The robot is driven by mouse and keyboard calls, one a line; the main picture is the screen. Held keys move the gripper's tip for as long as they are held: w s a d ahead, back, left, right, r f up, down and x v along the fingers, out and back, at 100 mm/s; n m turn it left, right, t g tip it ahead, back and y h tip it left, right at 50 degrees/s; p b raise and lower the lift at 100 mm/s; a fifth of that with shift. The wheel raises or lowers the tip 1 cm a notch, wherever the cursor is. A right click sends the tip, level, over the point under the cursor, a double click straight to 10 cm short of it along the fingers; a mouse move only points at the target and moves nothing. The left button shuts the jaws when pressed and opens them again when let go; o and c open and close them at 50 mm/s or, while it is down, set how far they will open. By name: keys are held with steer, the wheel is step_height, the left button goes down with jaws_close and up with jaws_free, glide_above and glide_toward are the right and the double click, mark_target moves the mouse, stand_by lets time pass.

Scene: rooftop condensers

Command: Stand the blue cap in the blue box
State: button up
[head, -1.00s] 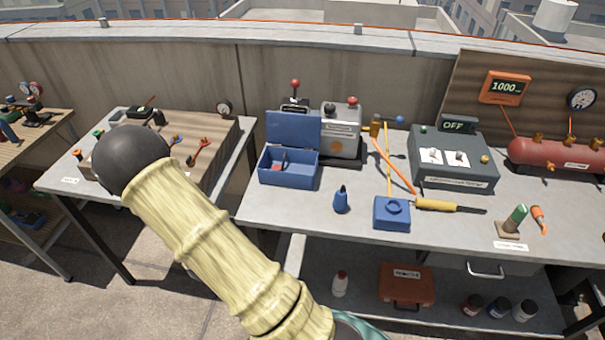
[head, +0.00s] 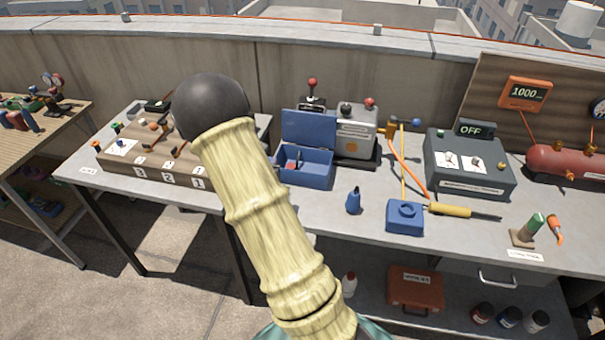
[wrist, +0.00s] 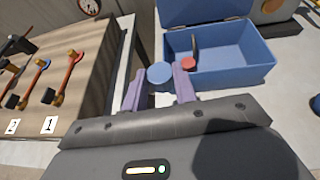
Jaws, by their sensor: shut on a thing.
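My gripper (wrist: 159,84) is shut on the blue cap (wrist: 160,73), a small round light-blue disc held between its two purple fingers in the wrist view. The blue box (wrist: 245,78) is open, just beyond and to the right of the fingertips. The cap appears outside the box, near its left front corner; its height over the table is unclear. A divider (wrist: 195,45) and a red cap (wrist: 188,63) are inside the box. The blue box also shows in the head view (head: 306,178), lid raised at the back. My arm hides my gripper there.
A wooden board with numbered tools (head: 145,170) stands on the left table.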

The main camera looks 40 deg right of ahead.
steer(key=s+d+r+m+g+h, duration=0.1)
steer(key=d+r+m+g, duration=0.1)
steer(key=d, duration=0.5)
steer(key=s+d+r+m+g+h, duration=0.1)
steer(key=s+d+r+m+g, duration=0.1)
steer(key=d+r, duration=0.3)
steer(key=shift+s+d+h, duration=0.2)
steer(key=shift+d+h, duration=0.1)
steer(key=shift+d, duration=0.9)
steer(key=shift+f, duration=0.1)
step_height(320, 180, down, 6)
steer(key=shift+f, duration=0.1)
steer(key=shift+f, duration=1.85)
steer(key=shift+f+b, duration=0.65)
